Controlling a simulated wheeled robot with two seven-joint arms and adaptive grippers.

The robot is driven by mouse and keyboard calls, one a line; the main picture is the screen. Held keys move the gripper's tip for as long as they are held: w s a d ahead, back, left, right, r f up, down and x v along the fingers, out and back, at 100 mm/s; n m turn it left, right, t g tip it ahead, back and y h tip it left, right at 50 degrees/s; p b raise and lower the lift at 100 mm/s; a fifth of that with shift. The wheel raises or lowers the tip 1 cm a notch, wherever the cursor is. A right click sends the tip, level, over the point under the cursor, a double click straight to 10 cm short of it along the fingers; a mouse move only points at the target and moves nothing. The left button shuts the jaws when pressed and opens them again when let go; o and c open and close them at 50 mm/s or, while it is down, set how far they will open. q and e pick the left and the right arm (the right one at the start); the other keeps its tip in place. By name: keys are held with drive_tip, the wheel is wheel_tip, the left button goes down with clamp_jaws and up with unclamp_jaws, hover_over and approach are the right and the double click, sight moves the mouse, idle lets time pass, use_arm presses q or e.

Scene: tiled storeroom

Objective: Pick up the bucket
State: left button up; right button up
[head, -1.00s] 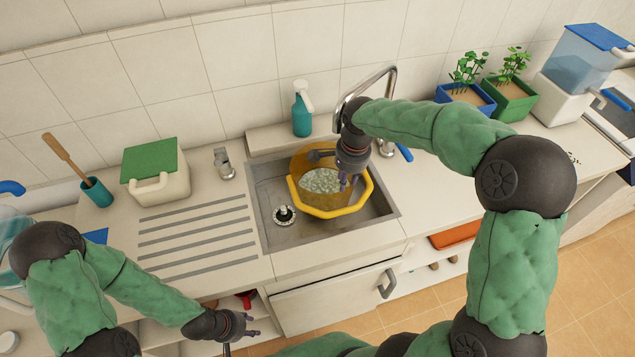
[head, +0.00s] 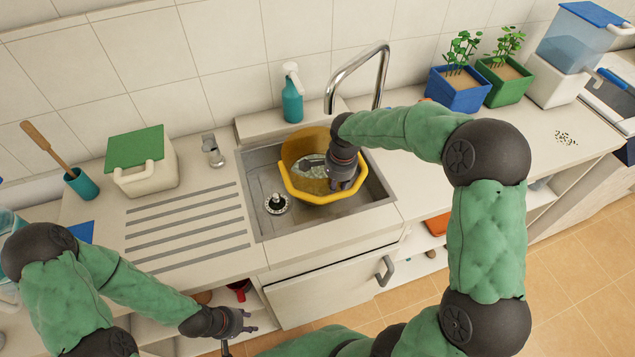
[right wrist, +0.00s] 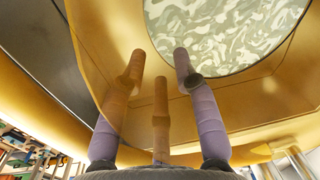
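The yellow bucket (head: 328,196) stands in the sink. It has a thick rim, amber see-through walls and pale, swirled contents. My right gripper (head: 338,184) is at the right part of the bucket, over its rim; its fingertips are hard to see in the head view. In the right wrist view the purple fingers of this gripper (right wrist: 160,75) are close against the bucket's amber wall (right wrist: 240,105), and some show orange through it. I cannot tell whether they are closed on it. My left gripper (head: 246,328) is open and empty, low in front of the counter.
The sink (head: 262,180) has a tall faucet (head: 383,65) behind the bucket. A teal spray bottle (head: 292,100) stands behind the sink. A lidded box (head: 145,172) is to the left, and blue (head: 458,98) and green (head: 503,88) planters are to the right.

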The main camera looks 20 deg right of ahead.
clamp_jaws()
drive_tip(key=shift+w+d+r, duration=0.1)
drive_tip(key=shift+w+r, duration=0.05)
drive_tip(key=shift+w, duration=0.05)
drive_tip(key=shift+r, duration=0.15)
